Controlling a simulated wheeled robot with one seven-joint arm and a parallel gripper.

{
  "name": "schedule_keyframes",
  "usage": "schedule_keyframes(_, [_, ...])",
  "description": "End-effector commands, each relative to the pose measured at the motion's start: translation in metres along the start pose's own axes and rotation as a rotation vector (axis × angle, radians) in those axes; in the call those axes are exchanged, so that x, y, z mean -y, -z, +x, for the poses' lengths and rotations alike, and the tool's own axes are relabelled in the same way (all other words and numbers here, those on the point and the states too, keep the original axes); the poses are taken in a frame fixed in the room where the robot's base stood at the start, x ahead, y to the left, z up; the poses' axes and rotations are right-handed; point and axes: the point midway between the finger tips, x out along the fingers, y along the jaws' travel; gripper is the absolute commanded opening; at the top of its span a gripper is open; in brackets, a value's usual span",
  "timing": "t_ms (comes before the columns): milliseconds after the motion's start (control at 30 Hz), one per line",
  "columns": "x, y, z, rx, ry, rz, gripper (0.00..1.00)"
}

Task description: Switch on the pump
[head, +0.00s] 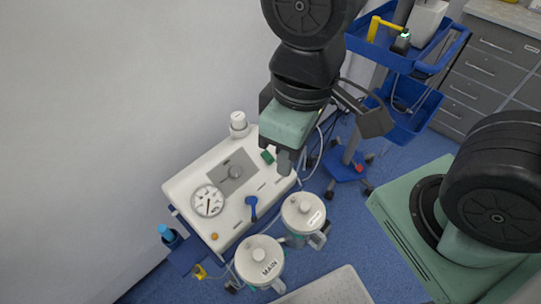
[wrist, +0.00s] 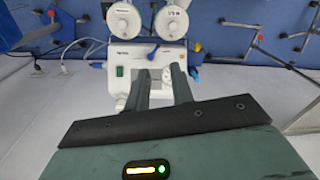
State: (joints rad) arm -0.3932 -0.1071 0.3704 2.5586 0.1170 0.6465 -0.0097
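The pump (head: 182,190) is a white box with a round dial gauge (head: 208,201), a blue lever knob (head: 252,203) and a small green switch (head: 268,157) near its far right corner. In the wrist view the pump (wrist: 134,58) is ahead, and the green switch (wrist: 120,71) shows just left of the fingers. My gripper (head: 287,160) hangs over the pump's right end, close to the switch in the head view. It also shows in the wrist view (wrist: 160,70), with a gap between its two fingers and nothing held. I cannot tell whether a fingertip touches the pump or the switch's position.
Two lidded jars, one marked MAIN (head: 258,262) and one beside it (head: 303,215), stand at the pump's front. A blue trolley (head: 400,123) and grey drawers (head: 475,78) are at the back right. A wall is left; hoses run around the pump.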

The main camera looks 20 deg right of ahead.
Motion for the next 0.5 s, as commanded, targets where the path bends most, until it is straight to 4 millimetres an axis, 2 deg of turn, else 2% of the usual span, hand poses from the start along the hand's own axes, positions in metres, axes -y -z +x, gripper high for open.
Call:
schedule_keyframes(33, [-0.004,0.003,0.001,-0.004,-0.007,-0.005,0.09])
schedule_keyframes(67, [-0.008,0.006,0.002,-0.009,-0.016,-0.013,0.01])
schedule_keyframes(100, [-0.015,0.010,0.004,-0.019,-0.029,-0.024,0.00])
schedule_keyframes(167, [-0.027,0.019,0.007,-0.037,-0.054,-0.049,0.00])
schedule_keyframes(500, [-0.115,0.077,0.033,-0.159,-0.215,-0.304,0.00])
